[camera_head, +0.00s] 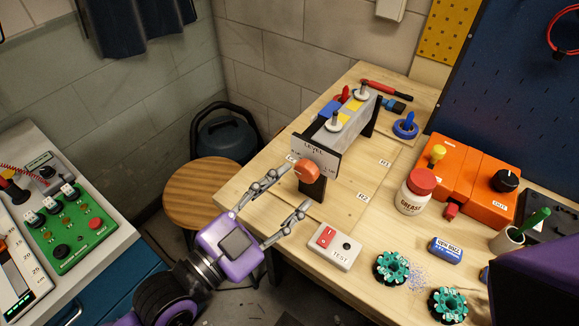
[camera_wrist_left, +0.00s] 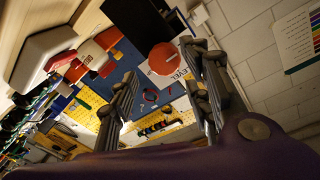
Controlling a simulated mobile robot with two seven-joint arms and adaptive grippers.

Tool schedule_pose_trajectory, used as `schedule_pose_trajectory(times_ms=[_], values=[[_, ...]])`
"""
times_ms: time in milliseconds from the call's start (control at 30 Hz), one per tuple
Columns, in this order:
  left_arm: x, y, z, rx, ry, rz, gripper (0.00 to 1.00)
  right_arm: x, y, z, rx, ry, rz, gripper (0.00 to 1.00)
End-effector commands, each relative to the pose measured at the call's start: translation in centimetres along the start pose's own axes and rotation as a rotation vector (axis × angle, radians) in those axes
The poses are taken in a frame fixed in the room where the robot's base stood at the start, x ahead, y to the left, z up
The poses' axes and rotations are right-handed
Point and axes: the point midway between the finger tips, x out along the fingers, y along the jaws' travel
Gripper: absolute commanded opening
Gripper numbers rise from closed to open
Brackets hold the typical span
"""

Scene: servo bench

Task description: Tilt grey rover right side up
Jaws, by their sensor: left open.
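I see nothing that I can clearly tell as a grey rover. A long grey body (camera_head: 334,133) with blue and yellow patches and upright pegs stands on the wooden bench (camera_head: 365,205). Its front plate (camera_head: 313,153), marked LEVEL, carries a round orange knob (camera_head: 306,171). My left gripper (camera_head: 294,190) is open and empty, its two fingers reaching toward the knob from the front left. In the left wrist view the knob (camera_wrist_left: 163,58) shows between the open fingers (camera_wrist_left: 160,72), apparently untouched. My right gripper is not in view.
A round stool (camera_head: 203,190) is beyond the bench's left edge. A green panel (camera_head: 67,228) lies far left.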

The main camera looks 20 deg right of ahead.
Motion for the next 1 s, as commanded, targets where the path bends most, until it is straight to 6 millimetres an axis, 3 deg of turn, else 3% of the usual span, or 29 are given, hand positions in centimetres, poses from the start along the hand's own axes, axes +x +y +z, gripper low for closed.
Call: schedule_pose_trajectory(times_ms=[100, 300, 667, 1000], values=[[2.1, -0.2, -0.3, 0.002, 0.004, -0.004, 0.44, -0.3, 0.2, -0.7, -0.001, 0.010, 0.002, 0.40], [4.4, -0.2, -0.1, 0.002, 0.001, -0.002, 0.44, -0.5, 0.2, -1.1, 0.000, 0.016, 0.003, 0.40], [4.9, -0.1, 0.0, 0.001, -0.001, -0.001, 0.43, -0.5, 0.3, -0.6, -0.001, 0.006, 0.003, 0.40], [4.9, 0.0, 0.0, 0.000, -0.002, 0.001, 0.00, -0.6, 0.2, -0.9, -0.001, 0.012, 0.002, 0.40]])
